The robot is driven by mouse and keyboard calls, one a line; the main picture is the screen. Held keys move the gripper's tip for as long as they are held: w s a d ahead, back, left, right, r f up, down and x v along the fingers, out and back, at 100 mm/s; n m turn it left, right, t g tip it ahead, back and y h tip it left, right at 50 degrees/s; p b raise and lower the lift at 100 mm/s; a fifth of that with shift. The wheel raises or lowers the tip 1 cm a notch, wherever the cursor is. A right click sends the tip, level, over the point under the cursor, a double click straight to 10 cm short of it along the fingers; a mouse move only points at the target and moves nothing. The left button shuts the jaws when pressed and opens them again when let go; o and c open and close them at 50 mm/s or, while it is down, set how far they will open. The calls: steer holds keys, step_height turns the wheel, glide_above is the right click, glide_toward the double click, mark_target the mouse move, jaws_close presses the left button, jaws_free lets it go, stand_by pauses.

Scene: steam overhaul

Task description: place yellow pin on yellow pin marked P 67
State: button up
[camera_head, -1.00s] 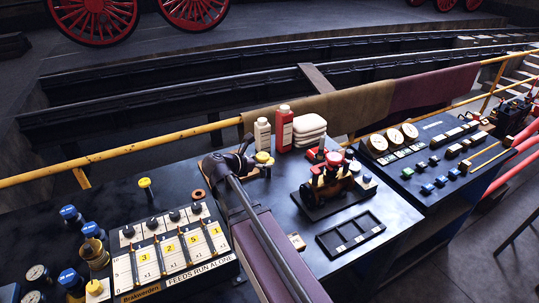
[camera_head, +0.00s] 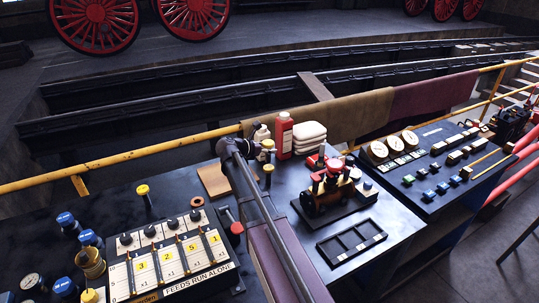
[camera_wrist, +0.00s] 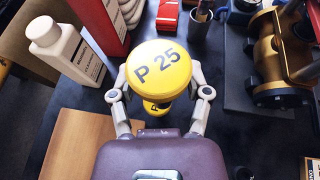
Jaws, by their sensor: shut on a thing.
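My gripper (camera_wrist: 160,93) is shut on a yellow pin with a round top marked P 25 (camera_wrist: 160,66). In the head view this pin (camera_head: 267,144) is upright at the end of my arm, in front of the bottles. A second yellow pin (camera_wrist: 155,108) shows below it in the wrist view, mostly hidden, with only part of a P readable. In the head view its yellow top (camera_head: 268,169) is under the held pin; a gap shows between them. Another yellow pin (camera_head: 143,190) stands alone behind the control panel at left; its marking cannot be read.
A white bottle (camera_wrist: 66,48) and a red container (camera_wrist: 97,22) stand close at left in the wrist view. A small engine model (camera_head: 327,190) is to the right. A wooden board (camera_wrist: 80,143) lies by the gripper. An empty black tray (camera_head: 352,242) lies in front.

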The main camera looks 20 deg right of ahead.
steer(key=shift+w, duration=0.15)
steer(key=shift+w+d, duration=0.2)
steer(key=shift+w, duration=0.1)
steer(key=shift+w+d+f+b, duration=0.2)
steer(key=shift+f+b, duration=1.6)
steer(key=shift+b, duration=0.05)
steer(key=shift+f, duration=0.15)
steer(key=o, duration=1.3)
steer(key=shift+o, duration=0.2)
steer(key=shift+r, duration=0.25)
